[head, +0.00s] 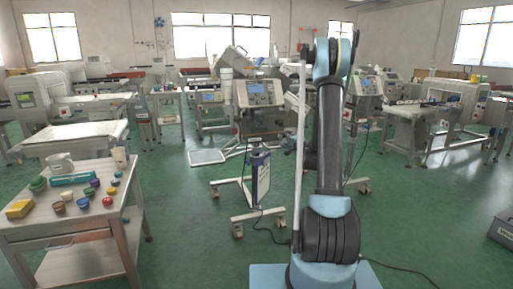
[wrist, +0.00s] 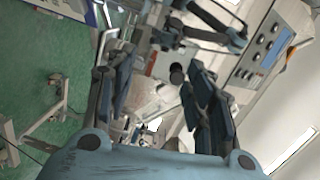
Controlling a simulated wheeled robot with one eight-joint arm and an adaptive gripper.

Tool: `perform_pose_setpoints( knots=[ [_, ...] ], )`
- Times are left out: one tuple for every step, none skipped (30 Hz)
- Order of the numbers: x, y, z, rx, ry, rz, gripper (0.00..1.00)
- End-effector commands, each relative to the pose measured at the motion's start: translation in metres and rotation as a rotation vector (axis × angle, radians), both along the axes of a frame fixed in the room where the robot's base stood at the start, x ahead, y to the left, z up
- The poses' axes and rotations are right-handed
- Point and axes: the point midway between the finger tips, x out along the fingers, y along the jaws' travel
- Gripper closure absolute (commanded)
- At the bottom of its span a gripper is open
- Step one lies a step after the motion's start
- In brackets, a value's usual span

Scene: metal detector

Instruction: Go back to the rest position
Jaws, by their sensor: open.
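My gripper (wrist: 155,78) shows in the wrist view, its two dark fingers spread apart with nothing held between them. Past the fingers is a blurred grey machine with a control panel (wrist: 262,48). In the head view my arm stands upright right of centre, folded at the top. My gripper is not clear there, mostly hidden behind the arm. A metal detector (head: 259,92) with a screen and buttons stands on a wheeled frame just left of the arm.
More machines stand behind and at the right, including a conveyor machine (head: 440,110). Cables cross the green floor. The right foreground floor is mostly clear, with a grey box (head: 503,228) at the edge.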

Motion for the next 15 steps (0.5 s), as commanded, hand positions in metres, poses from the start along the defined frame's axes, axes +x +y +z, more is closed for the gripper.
perform_pose_setpoints(
  knots=[
    [-0.009,0.007,0.009,-0.029,0.008,0.021,0.52],
    [-0.014,0.011,0.013,-0.046,0.013,0.032,0.52],
    [-0.02,0.016,0.018,-0.069,0.019,0.048,0.52],
    [-0.025,0.02,0.022,-0.087,0.025,0.06,0.52],
    [-0.031,0.023,0.025,-0.105,0.029,0.071,0.52],
    [-0.038,0.028,0.03,-0.128,0.036,0.087,0.52],
    [-0.043,0.032,0.033,-0.146,0.042,0.1,0.52],
    [-0.049,0.035,0.036,-0.163,0.048,0.111,0.52],
    [-0.057,0.04,0.039,-0.186,0.056,0.127,0.52],
    [-0.063,0.043,0.042,-0.204,0.062,0.139,0.52],
    [-0.069,0.046,0.044,-0.221,0.068,0.149,0.52],
    [-0.077,0.05,0.047,-0.244,0.076,0.165,0.52],
    [-0.084,0.053,0.049,-0.262,0.083,0.177,0.52],
    [-0.09,0.056,0.052,-0.278,0.089,0.188,0.52],
    [-0.099,0.059,0.054,-0.301,0.098,0.203,0.52]
  ],
)
